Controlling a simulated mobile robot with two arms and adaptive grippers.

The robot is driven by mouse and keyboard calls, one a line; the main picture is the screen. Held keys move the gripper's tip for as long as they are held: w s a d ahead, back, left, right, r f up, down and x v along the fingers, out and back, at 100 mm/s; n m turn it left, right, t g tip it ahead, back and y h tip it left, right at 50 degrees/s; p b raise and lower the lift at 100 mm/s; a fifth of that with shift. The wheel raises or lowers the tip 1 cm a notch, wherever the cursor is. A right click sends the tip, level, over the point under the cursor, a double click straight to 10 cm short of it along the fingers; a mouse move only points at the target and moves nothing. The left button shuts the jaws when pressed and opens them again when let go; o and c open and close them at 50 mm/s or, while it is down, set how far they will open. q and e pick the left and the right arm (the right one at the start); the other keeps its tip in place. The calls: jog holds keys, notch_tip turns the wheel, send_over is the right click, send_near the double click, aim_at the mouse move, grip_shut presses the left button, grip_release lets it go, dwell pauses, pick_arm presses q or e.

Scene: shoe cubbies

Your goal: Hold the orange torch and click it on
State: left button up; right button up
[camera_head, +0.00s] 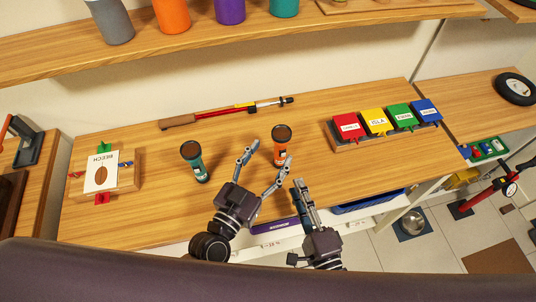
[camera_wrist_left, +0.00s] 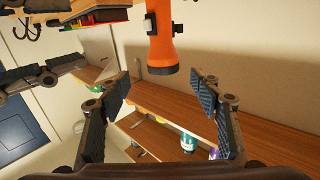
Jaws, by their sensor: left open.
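The orange torch (camera_head: 279,151) stands upright on the wooden bench, its dark head upward. In the left wrist view the torch (camera_wrist_left: 160,45) is at top centre, with a pale switch on its side. My left gripper (camera_head: 264,164) is open and empty, its fingers spread just in front of the torch. The open fingers also show in the left wrist view (camera_wrist_left: 162,90), with the torch beyond them. My right gripper (camera_head: 303,188) is to the right and nearer the bench's front edge, apart from the torch. Its finger spacing is unclear.
A green torch (camera_head: 194,161) stands to the left. A card block (camera_head: 102,172) lies farther left. A red-and-yellow pole (camera_head: 230,112) lies behind. Coloured labelled boxes (camera_head: 376,122) sit in a wooden tray (camera_head: 348,144) at right. Cups (camera_head: 172,15) stand on the upper shelf (camera_head: 60,65).

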aim_at(277, 141)
pick_arm(q)
jog(key=shift+w+n, duration=0.3)
jog(key=shift+w, duration=0.35)
jog(key=x, duration=0.6)
jog(key=shift+w+d, duration=0.15)
jog(key=shift+w, duration=0.2)
jog(key=c, duration=1.3)
jog(key=shift+c, duration=0.3)
pick_arm(e)
grip_shut()
